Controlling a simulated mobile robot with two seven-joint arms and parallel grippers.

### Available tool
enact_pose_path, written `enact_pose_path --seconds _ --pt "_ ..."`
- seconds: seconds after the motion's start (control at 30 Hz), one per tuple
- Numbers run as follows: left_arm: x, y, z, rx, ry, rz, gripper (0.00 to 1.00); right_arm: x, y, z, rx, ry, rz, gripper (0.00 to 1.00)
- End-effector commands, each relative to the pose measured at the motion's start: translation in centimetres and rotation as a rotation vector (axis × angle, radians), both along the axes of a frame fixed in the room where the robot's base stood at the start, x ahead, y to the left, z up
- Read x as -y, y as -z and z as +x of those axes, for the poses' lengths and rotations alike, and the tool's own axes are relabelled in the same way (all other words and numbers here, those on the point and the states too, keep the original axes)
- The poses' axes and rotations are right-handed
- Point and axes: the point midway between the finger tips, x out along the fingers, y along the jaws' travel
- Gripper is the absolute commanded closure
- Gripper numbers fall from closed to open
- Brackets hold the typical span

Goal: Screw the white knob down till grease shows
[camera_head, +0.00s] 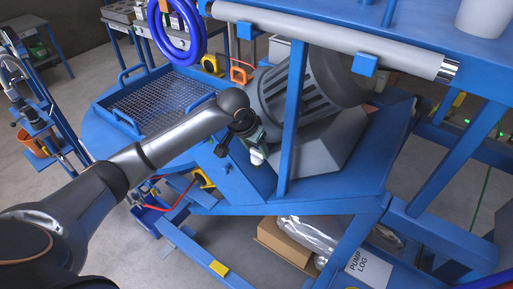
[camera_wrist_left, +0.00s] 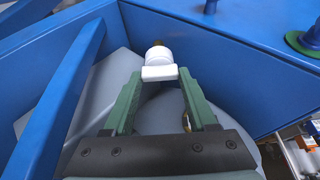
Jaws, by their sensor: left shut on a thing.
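The white knob (camera_wrist_left: 159,57) shows in the left wrist view as a round white cap with a flat white bar on its near side. A small brass-coloured bit shows behind it. My left gripper (camera_wrist_left: 160,82) has two green fingers whose tips are at the sides of the bar; it is shut on the knob. In the head view my left gripper (camera_head: 258,147) reaches the blue frame beside the grey motor, with the white knob (camera_head: 257,157) at its tips. I see no grease. My right gripper is not in view.
A blue post (camera_head: 294,120) stands close to the right of my left gripper. The grey ribbed motor (camera_head: 280,95) is just behind. A wire-mesh tray (camera_head: 160,100) lies to the left. Blue walls (camera_wrist_left: 225,60) enclose the knob in the left wrist view. A cardboard box (camera_head: 283,243) sits below.

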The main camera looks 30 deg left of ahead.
Motion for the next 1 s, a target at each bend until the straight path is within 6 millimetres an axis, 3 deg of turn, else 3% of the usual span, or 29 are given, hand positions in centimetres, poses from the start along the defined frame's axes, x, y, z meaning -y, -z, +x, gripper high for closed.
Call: enact_pose_path --seconds 1.0 --pt "-0.45 -0.17 0.45 0.004 0.915 -0.002 0.98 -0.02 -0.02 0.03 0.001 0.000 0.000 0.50"
